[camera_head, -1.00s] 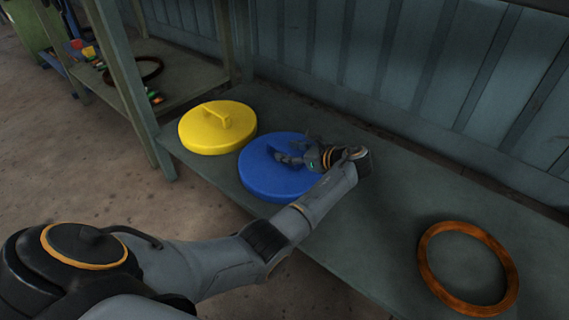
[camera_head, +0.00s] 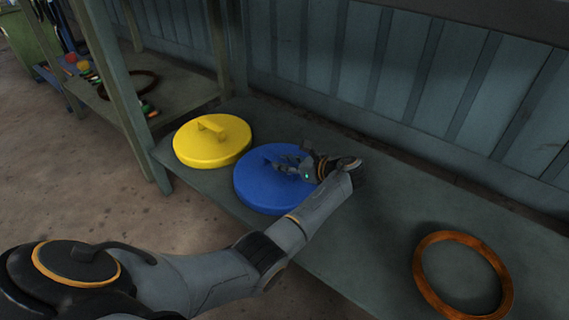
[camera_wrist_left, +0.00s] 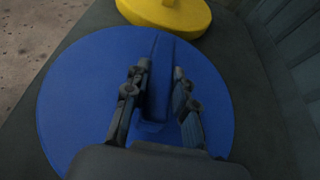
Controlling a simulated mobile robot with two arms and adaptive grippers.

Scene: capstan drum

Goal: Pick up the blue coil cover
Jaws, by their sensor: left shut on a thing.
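The blue coil cover (camera_head: 262,188) is a round blue disc on the grey-green bench, right of a yellow cover. My left gripper (camera_head: 288,167) is over the right part of the disc in the head view, its arm coming in from the left. In the left wrist view the blue cover (camera_wrist_left: 75,105) fills the middle, and the fingers of my left gripper (camera_wrist_left: 156,95) lie on both sides of its upright blue handle (camera_wrist_left: 158,75). The gripper is shut on that handle. The fingers hide part of the handle. My right gripper is not in view.
A yellow cover (camera_head: 213,150) with a handle lies close beside the blue one, at left. A copper-brown ring (camera_head: 424,270) lies on the bench (camera_head: 370,235) at right. A ribbed wall (camera_head: 400,75) runs behind. A lower shelf at upper left holds another ring and small coloured things.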

